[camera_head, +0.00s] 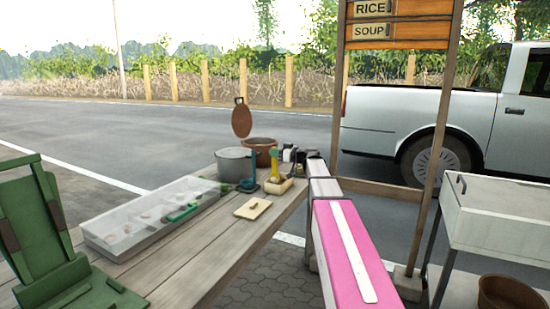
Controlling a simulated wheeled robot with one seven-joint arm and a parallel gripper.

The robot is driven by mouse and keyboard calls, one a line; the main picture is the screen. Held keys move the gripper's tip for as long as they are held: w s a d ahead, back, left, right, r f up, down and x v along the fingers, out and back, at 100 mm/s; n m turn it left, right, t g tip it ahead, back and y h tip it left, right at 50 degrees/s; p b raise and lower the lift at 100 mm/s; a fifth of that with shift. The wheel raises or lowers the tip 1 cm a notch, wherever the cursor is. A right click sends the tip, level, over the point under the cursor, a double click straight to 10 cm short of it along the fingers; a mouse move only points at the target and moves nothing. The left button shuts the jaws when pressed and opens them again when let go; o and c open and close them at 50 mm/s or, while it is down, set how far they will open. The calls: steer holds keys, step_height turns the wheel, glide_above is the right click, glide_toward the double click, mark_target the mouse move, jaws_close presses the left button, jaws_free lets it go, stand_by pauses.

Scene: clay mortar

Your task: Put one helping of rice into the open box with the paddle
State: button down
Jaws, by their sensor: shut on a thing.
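My gripper (296,156) is small and dark at the far end of my pink and white arm, beside the pots. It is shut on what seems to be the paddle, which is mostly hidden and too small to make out. A small beige open box (278,187) sits on the wooden table (190,252), just left of my arm. Its contents cannot be made out. A brown pot (262,146) stands behind it with its round lid (241,120) raised. The inside of this pot, and any rice in it, is hidden from here.
A grey pot (233,165) stands left of the brown one. A yellow item (273,160) and a teal ladle-like item (248,184) are close to the box. A flat beige board (253,208) lies in front. A clear case (128,243) lines the table's left; a post (436,150) stands right.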

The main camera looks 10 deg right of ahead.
steer(key=shift+r, duration=3.7)
steer(key=shift+f, duration=0.1)
steer(key=shift+f, duration=5.1)
steer(key=shift+r, duration=0.1)
steer(key=shift+r, duration=5)
